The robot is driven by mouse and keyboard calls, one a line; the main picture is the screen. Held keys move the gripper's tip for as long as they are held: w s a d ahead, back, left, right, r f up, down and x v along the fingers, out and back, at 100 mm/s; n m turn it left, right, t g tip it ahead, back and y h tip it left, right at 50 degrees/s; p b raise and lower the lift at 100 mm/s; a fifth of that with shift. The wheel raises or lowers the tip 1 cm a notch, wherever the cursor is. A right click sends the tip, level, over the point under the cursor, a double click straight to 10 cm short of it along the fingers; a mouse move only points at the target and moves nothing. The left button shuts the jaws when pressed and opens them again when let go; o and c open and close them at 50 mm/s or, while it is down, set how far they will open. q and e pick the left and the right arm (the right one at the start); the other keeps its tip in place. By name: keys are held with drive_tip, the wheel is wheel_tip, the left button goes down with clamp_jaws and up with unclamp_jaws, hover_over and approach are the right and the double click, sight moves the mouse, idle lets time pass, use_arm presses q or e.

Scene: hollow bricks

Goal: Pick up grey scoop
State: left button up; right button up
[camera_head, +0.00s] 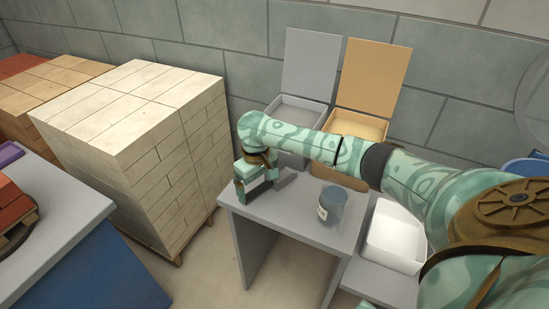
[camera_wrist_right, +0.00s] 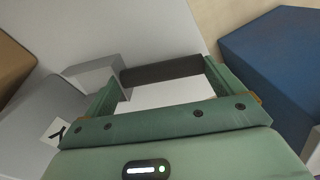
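The grey scoop (camera_wrist_right: 95,72) lies on the small grey table (camera_head: 310,228). In the right wrist view, its dark handle (camera_wrist_right: 160,70) runs crosswise between my fingertips, with the grey scoop body beside the left finger. In the head view, a grey part of the scoop (camera_head: 287,178) shows just right of the gripper, and the rest is hidden. My right gripper (camera_head: 256,191) is low over the table, fingers wide apart. It also shows in the right wrist view (camera_wrist_right: 163,82). I see no grip on the handle. My left gripper is not in view.
A blue-grey jar (camera_head: 332,206) with a label stands right of the gripper. Behind are a grey open bin (camera_head: 312,62) and a tan one (camera_head: 374,75). A white bin (camera_head: 396,236) is front right. Pale stacked bricks (camera_head: 140,125) stand left.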

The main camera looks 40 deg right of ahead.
drive_tip(key=shift+c, duration=1.1)
